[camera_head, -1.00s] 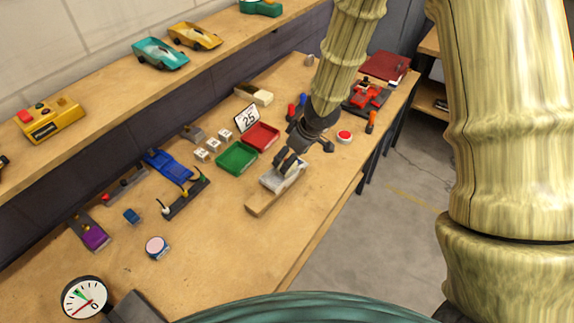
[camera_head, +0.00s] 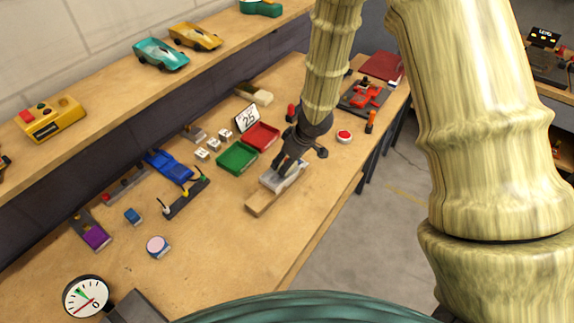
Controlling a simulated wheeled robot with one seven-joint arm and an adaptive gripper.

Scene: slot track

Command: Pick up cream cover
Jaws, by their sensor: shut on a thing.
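A pale cream-white cover (camera_head: 270,181) sits at the far end of a wooden board (camera_head: 258,206) near the front edge of the workbench. My gripper (camera_head: 287,168) points down over it, its dark fingers shut on the cover. The fingers and wrist hide part of the cover's top. The cover still appears to be at the board; I cannot tell whether there is a gap beneath it.
A green tray (camera_head: 237,158) and a red tray (camera_head: 262,137) lie to the left and behind. A red button (camera_head: 344,137) and a red car (camera_head: 366,95) stand farther right. The bench front (camera_head: 235,250) is clear.

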